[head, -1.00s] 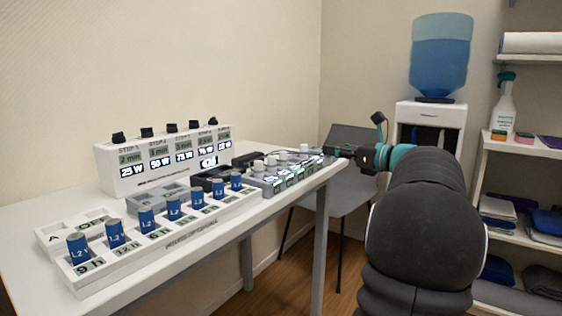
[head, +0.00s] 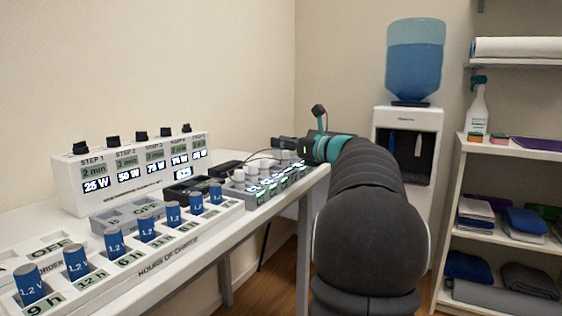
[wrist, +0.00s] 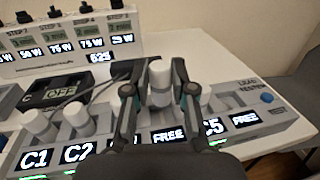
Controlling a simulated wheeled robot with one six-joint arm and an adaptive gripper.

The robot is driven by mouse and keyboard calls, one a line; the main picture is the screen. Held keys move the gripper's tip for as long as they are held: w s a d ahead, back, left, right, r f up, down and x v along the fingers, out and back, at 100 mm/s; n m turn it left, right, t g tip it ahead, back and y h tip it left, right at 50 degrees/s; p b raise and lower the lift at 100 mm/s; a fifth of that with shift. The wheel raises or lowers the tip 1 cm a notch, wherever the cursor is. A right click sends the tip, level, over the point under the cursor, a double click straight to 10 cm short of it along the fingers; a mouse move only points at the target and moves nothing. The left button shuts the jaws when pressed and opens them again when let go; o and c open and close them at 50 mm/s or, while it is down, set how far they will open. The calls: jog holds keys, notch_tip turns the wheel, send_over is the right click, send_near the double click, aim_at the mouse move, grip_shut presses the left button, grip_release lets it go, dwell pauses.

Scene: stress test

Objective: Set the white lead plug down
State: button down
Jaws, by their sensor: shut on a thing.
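My gripper (wrist: 155,90) is shut on a white lead plug (wrist: 160,76), a white cylinder held between the two fingers in the wrist view. The plug is over or at the grey lead tester strip (wrist: 278,116), behind a label reading FREE (wrist: 168,136). I cannot tell whether its lower end touches the strip. Other white plugs stand to the left, behind the labels C1 (wrist: 35,158) and C2 (wrist: 77,153). In the head view my gripper (head: 284,145) is at the far end of the strip, and its plug is hard to make out.
A thin cable (wrist: 85,93) runs left of the gripper. A dark box marked OFF (wrist: 58,94) and the white step panel (head: 130,172) stand behind. Several blue cells (head: 147,226) stand in a white rack. The table right of the strip is bare.

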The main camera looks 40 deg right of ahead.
aim_at(280, 157)
jog(key=shift+w+a+f, duration=0.1)
jog(key=shift+w+f, duration=0.2)
jog(key=shift+f, duration=0.05)
jog(key=shift+f+b, duration=0.55)
jog(key=shift+f, duration=1.3)
jog(key=shift+f, duration=0.15)
jog(key=c, duration=1)
grip_release()
jog(key=shift+s+r, duration=0.1)
jog(key=shift+r, duration=0.1)
jog(key=s, duration=0.4)
jog(key=s+d, duration=0.1)
jog(key=s, duration=0.2)
jog(key=s+d, duration=0.1)
jog(key=s, duration=0.3)
jog(key=shift+s+d, duration=0.2)
jog(key=shift+s, duration=0.15)
